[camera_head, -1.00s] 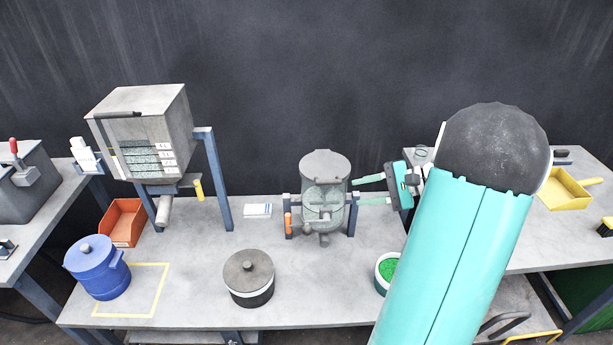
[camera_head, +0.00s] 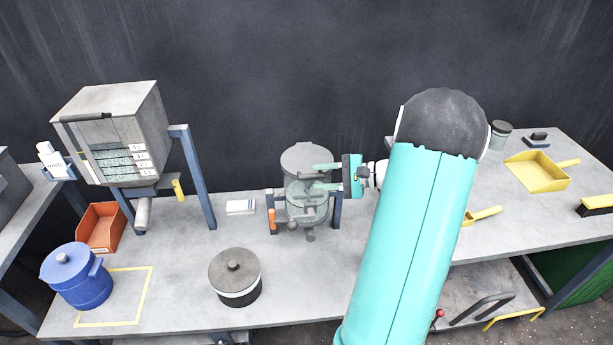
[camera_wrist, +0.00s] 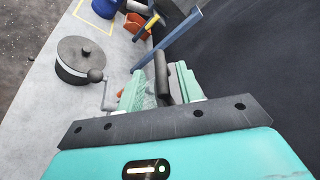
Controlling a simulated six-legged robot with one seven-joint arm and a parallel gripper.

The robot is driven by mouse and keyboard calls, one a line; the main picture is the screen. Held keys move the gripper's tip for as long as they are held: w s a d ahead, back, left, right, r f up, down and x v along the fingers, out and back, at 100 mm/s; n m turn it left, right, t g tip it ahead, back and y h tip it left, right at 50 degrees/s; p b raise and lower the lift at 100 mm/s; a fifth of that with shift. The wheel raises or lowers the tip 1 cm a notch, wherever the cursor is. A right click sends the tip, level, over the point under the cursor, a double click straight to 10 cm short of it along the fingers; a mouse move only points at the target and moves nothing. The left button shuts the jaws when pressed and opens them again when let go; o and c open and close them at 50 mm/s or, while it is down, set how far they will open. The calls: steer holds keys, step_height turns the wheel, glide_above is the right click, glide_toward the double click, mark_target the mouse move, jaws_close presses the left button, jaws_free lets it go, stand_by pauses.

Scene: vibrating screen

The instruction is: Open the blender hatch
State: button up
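The blender (camera_head: 296,205) is a grey vessel with a round lid (camera_head: 302,157) on top, held between blue posts on the middle table. My gripper (camera_head: 315,178) reaches in from the right, and its two green fingers are apart, overlapping the vessel just below the lid. In the wrist view my gripper (camera_wrist: 162,90) is open, with a dark grey upright part of the blender (camera_wrist: 162,76) between the fingers. I cannot tell whether either finger touches it. The lid looks closed. A crank with a ball knob (camera_wrist: 96,76) shows left of the fingers.
A dark lidded pot (camera_head: 235,275) stands in front of the blender. A blue pot (camera_head: 76,277), an orange bin (camera_head: 101,229) and the screen machine (camera_head: 112,135) are to the left. A yellow dustpan (camera_head: 540,172) lies on the right table.

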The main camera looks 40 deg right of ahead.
steer(key=shift+x, duration=2.2)
jaws_close()
